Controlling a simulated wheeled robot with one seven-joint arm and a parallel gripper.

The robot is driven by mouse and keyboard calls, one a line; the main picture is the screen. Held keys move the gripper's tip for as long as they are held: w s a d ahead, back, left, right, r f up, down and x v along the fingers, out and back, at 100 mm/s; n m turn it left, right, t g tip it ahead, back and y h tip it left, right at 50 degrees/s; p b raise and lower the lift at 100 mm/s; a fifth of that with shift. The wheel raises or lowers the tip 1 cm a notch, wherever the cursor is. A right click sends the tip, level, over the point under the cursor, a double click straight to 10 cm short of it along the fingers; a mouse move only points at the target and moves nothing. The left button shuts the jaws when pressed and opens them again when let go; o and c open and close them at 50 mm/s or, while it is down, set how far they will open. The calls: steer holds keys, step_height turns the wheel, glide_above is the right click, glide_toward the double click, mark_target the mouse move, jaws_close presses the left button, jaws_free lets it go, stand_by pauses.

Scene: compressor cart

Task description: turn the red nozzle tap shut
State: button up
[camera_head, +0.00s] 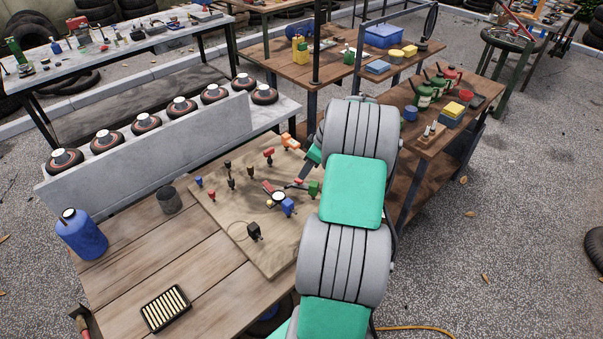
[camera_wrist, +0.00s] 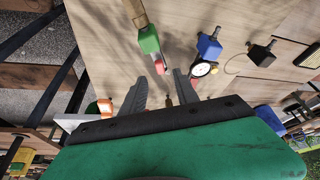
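In the wrist view, a red lever (camera_wrist: 160,66) sits at a green fitting (camera_wrist: 148,41) with a brass-coloured stem; it looks like the red nozzle tap. My gripper (camera_wrist: 160,75) is open, with its two dark fingers apart. The red lever lies near the gap between the fingertips; I cannot tell whether they touch it. In the head view, the green fitting (camera_head: 314,188) stands at the right of the wooden board (camera_head: 225,215). My gripper (camera_head: 298,184) is low over the board there, its upper part partly hidden by my arm.
A white dial gauge (camera_wrist: 203,69) and a blue fitting (camera_wrist: 208,46) stand close beside the fingers. A black fitting (camera_head: 254,231) is nearer the front. Other red-topped fittings (camera_head: 268,153) stand farther back. A blue jug (camera_head: 80,234) and a dark cup (camera_head: 169,200) are left.

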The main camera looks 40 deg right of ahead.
mark_target(299, 180)
steer(key=p+x, duration=0.1)
steer(key=x, duration=0.4)
steer(key=shift+f, duration=0.1)
steer(key=shift+c, duration=0.2)
jaws_close()
